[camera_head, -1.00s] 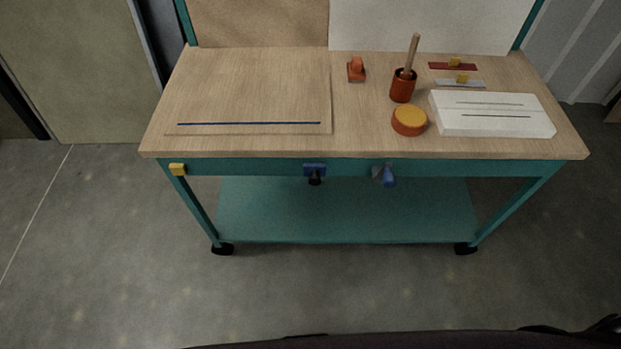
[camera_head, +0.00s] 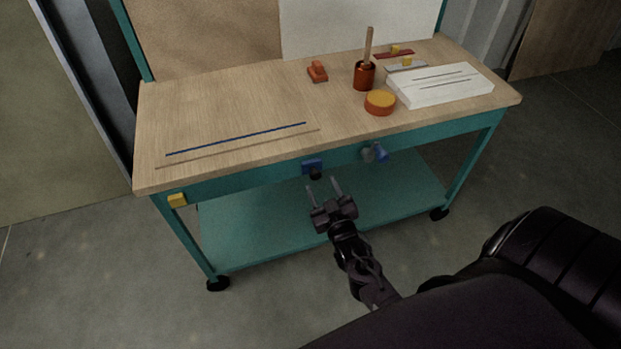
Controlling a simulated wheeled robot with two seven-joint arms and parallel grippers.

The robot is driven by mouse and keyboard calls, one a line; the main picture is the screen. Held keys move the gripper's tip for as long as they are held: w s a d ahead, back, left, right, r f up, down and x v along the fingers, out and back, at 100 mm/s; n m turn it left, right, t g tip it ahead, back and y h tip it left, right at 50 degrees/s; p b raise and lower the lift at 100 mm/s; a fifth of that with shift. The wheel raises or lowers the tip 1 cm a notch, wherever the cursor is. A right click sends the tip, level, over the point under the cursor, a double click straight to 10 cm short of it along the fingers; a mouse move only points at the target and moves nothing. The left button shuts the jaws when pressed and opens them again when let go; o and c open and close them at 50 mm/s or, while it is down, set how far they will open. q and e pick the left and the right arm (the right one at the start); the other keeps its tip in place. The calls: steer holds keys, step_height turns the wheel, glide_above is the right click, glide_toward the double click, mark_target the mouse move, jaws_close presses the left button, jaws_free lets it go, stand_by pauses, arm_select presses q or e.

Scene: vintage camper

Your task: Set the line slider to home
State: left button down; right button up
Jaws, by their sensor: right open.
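Two slide tracks lie at the back right of the wooden tabletop. One is a red track (camera_head: 382,55) with a yellow knob (camera_head: 395,49), and in front of it is a pale grey track (camera_head: 418,65) with a yellow knob (camera_head: 407,61). I cannot tell which is the line slider. Each knob sits near the middle of its track. My right gripper (camera_head: 323,188) is open and empty, in front of and below the table's front edge, well apart from both tracks. My left gripper is not in view.
A white slotted block (camera_head: 440,86), a round orange-yellow puck (camera_head: 380,102), a red cup (camera_head: 364,77) with a stick and an orange stamp-like piece (camera_head: 317,72) stand on the tabletop (camera_head: 220,110). The tabletop's left is mostly clear.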

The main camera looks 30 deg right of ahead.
mark_target(317, 178)
steer(key=x, duration=0.4)
steer(key=shift+a, duration=0.15)
steer(key=shift+w, duration=0.35)
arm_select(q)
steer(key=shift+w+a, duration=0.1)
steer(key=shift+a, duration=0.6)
arm_select(e)
steer(key=shift+c, duration=0.2)
steer(key=c, duration=0.7)
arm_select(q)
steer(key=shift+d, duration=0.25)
arm_select(e)
jaws_close()
